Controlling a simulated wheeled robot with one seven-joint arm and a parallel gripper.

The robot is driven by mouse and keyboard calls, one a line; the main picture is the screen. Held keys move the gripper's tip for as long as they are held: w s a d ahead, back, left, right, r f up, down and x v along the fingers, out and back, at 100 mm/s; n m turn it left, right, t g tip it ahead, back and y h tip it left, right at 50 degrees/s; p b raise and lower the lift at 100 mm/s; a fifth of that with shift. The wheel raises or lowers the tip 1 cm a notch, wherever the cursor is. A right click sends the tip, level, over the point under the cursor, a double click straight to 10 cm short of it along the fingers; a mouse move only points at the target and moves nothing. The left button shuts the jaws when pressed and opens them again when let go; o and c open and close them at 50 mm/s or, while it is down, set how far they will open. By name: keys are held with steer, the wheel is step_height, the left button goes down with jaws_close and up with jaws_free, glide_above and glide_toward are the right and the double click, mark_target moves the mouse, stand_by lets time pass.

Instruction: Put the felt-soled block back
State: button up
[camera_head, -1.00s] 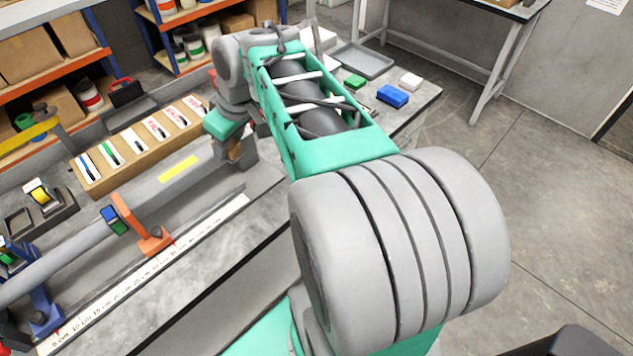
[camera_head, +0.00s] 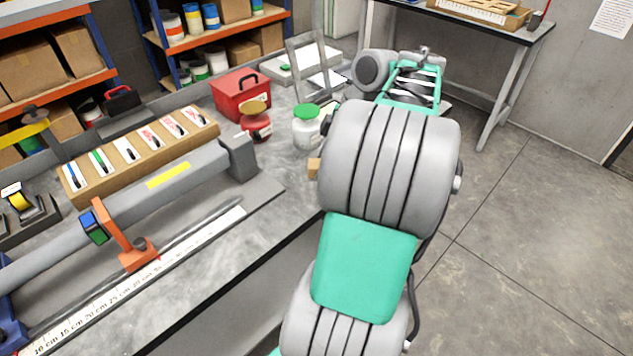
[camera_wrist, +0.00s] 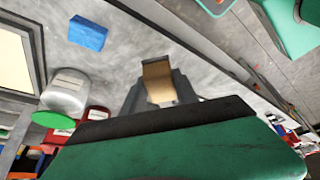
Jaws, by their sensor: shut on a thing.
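In the wrist view my gripper (camera_wrist: 158,84) is shut on a tan block (camera_wrist: 157,70), which sits between its two grey fingers above the grey bench. The block's sole cannot be made out. In the head view my arm hides the gripper. A small tan piece (camera_head: 314,168) shows at the arm's left edge, and looks like the same block.
A jar with a green lid (camera_head: 307,128), a red can (camera_head: 256,125) and a red toolbox (camera_head: 240,94) stand at the bench's back. A long bar (camera_head: 130,203) in a fixture lies left. A blue block (camera_wrist: 88,32) lies on the bench.

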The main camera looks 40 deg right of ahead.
mark_target(311, 189)
steer(key=w+f, duration=0.1)
steer(key=f, duration=0.1)
steer(key=w+d+f, duration=0.1)
steer(key=f, duration=0.1)
steer(key=w+f+b, duration=0.1)
steer(key=f, duration=0.2)
steer(key=shift+w+d+f, duration=0.1)
steer(key=shift+w+d, duration=0.05)
steer(key=shift+w, duration=0.2)
steer(key=shift+f, duration=0.4)
steer(key=shift+f, duration=0.2)
steer(key=o, duration=1.2)
steer(key=shift+r, duration=0.1)
